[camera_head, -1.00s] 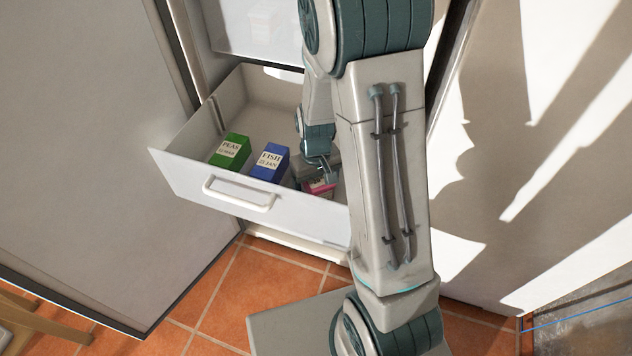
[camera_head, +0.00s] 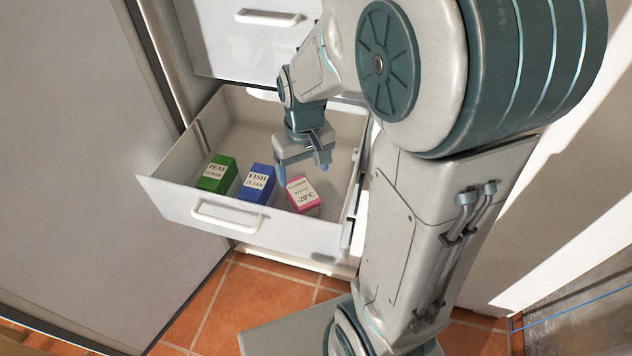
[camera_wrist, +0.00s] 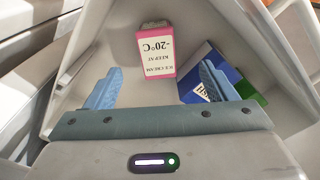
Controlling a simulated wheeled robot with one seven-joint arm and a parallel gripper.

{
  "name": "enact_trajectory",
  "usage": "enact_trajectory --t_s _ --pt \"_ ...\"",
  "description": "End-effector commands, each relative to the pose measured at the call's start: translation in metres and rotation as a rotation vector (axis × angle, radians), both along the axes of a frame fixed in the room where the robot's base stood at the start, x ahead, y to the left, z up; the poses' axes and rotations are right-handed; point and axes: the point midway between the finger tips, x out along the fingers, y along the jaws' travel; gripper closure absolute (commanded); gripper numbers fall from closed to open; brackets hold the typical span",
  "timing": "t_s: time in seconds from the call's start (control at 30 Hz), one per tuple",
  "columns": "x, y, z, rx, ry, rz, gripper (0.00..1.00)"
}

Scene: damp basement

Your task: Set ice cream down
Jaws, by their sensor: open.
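The ice cream box (camera_head: 302,194), pink with a white label, rests in the open freezer drawer (camera_head: 160,192) at the right of the row. In the wrist view the ice cream box (camera_wrist: 156,50) stands beyond the fingertips, apart from them, with its label reading upside down. My gripper (camera_head: 303,176) is open and empty, over the drawer just behind the box. In the wrist view its two blue fingers (camera_wrist: 160,85) are spread wide with nothing between them.
The blue fish box (camera_head: 257,184) stands left of the ice cream, and the green peas box (camera_head: 216,174) is further left. In the wrist view the blue box (camera_wrist: 205,75) lies close to the right finger. A shut drawer (camera_head: 255,45) is above.

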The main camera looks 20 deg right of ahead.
Motion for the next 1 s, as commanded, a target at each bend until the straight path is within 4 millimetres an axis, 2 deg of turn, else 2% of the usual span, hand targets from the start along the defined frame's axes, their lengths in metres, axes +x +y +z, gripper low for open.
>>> enact_trajectory --t_s 0.03,0.2,0.4,0.6,1.0 --pt "-0.013 0.000 0.014 0.005 -0.024 -0.013 0.22" --pt "-0.056 0.000 0.043 0.014 -0.077 -0.062 0.22" --pt "-0.094 0.000 0.058 0.010 -0.118 -0.105 0.22" --pt "-0.107 0.001 0.061 0.007 -0.131 -0.118 0.22" --pt "-0.107 0.001 0.061 0.007 -0.130 -0.118 0.22"
